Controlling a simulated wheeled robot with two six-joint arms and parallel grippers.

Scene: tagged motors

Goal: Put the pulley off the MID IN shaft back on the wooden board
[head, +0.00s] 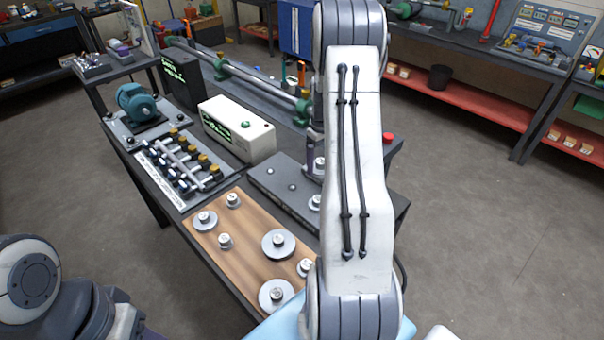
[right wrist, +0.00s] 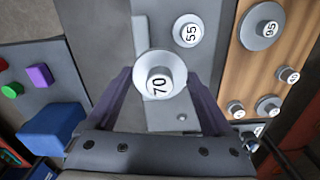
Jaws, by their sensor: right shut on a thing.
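My right gripper (right wrist: 158,88) is shut on a grey pulley marked 70 (right wrist: 160,72), held by its sides in the right wrist view. I cannot tell whether this pulley is clear of its shaft. In the head view the right gripper (head: 315,163) is mostly hidden behind my right arm, over the grey base plate (head: 270,188). A pulley marked 55 (right wrist: 187,30) sits on that plate, between the held pulley and the wooden board (head: 205,242). Several pulleys stand on the board, one marked 95 (right wrist: 263,27). My left gripper is out of view; no MID IN label is readable.
A teal motor (head: 140,104) stands at the bench's far left. A red button (head: 388,138) shows right of my arm. Bare wood shows between the board's pulleys.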

